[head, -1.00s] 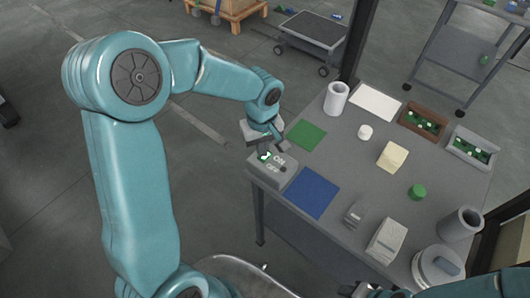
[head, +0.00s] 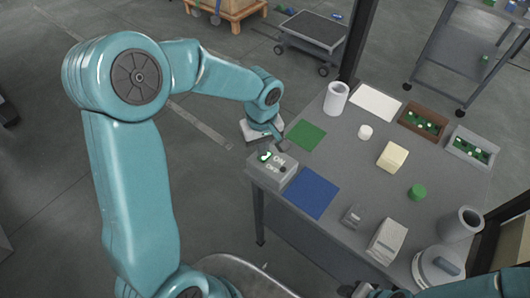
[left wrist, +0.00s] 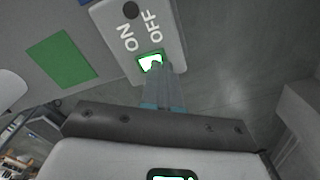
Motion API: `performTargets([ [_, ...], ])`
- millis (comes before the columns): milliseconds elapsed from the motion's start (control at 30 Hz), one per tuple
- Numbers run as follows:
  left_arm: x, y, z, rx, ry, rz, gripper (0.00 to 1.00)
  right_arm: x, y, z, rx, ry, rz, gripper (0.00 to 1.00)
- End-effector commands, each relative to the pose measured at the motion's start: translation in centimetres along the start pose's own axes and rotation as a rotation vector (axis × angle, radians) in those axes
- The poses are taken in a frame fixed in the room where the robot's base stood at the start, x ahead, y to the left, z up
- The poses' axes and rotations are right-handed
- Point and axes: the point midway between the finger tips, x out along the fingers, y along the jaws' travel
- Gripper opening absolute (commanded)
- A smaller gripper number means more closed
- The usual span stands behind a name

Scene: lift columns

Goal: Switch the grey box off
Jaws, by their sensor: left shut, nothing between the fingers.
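The grey box (head: 272,172) stands at the table's left corner, marked ON and OFF, with a green-lit part and a round dark spot on top. In the left wrist view the box (left wrist: 172,28) fills the top middle, and its lit green part (left wrist: 150,61) glows. My left gripper (head: 267,146) is shut and empty, close over the lit end of the box. Its fingertips (left wrist: 162,70) overlap the edge of the lit part in the left wrist view; I cannot tell whether they touch. My right gripper (head: 362,291) is partly cut off at the bottom edge.
The table carries a green mat (head: 305,135), a blue mat (head: 312,192), a white cup (head: 336,98), a yellowish block (head: 392,156) and a green cylinder (head: 417,192). Two bins with green parts stand at the right. A dark post rises behind the table.

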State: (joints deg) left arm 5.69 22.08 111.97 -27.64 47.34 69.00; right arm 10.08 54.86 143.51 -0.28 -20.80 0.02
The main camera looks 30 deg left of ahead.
Motion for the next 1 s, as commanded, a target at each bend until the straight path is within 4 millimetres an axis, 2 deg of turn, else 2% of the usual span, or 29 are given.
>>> performTargets([
  [1000, 1.4, 0.0, 0.0, 0.0, 0.0, 0.0, 0.0, 1.3, 0.5, 0.0, 0.0, 0.0, 0.0, 0.43],
])
